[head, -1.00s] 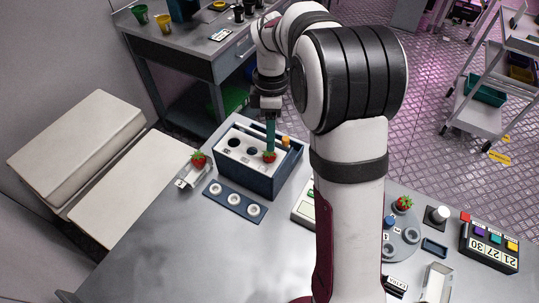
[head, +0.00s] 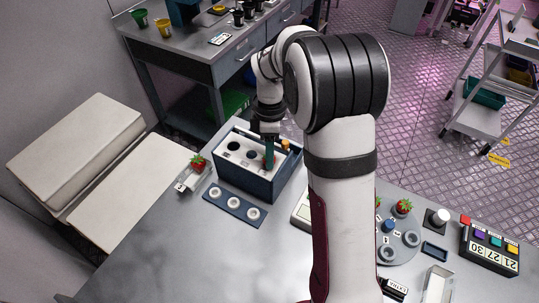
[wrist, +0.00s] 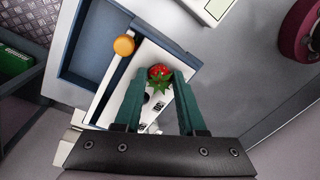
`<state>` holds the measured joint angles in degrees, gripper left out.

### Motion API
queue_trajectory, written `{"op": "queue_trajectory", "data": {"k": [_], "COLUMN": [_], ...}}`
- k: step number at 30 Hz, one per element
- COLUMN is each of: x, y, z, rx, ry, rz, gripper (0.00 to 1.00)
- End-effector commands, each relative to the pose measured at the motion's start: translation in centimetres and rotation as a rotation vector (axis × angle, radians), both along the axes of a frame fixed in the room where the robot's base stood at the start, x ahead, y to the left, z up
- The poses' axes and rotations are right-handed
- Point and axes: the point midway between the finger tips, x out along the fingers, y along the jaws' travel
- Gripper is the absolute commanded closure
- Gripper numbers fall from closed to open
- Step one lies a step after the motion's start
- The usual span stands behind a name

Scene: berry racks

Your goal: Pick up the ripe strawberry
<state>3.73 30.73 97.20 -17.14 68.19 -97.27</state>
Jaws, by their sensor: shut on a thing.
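My gripper (head: 268,163) reaches down into the dark blue box (head: 262,187), over its white holed insert. Its green fingers (wrist: 157,90) are shut on a red strawberry (wrist: 160,73) with a green leafy top, in the wrist view. In the head view the fingers mostly hide this berry. I cannot tell whether it still touches the insert. A second red strawberry (head: 198,164) sits on a small pale holder left of the box. A third red strawberry (head: 404,206) is on a round grey disc (head: 402,248) at the right.
An orange knob (wrist: 124,45) stands on the box beside the insert. A blue plate with several white rings (head: 235,206) lies in front of the box. A panel with coloured buttons (head: 490,247) is at the far right. The front left of the table is bare.

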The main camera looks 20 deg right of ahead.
Motion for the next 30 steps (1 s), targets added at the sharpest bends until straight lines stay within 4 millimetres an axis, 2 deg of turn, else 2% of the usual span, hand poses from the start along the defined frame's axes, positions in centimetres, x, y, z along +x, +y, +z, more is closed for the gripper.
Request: {"op": "queue_trajectory", "data": {"k": [5, 8, 18, 24, 27, 30], "x": [0.1, 0.1, -4.3, -6.1, -6.2, -5.8], "y": [0.0, 0.0, -6.5, -9.2, -8.8, -7.0], "z": [1.9, 3.9, 8.6, 10.5, 11.2, 12.1], "rx": [-0.001, -0.001, -0.001, -0.001, -0.006, -0.014], "ry": [-0.004, -0.005, -0.003, -0.002, -0.007, -0.019], "rz": [0.0, 0.0, -0.006, -0.008, -0.083, -0.284], "gripper": [0.72, 0.72, 0.72, 0.72, 0.72, 0.72]}}
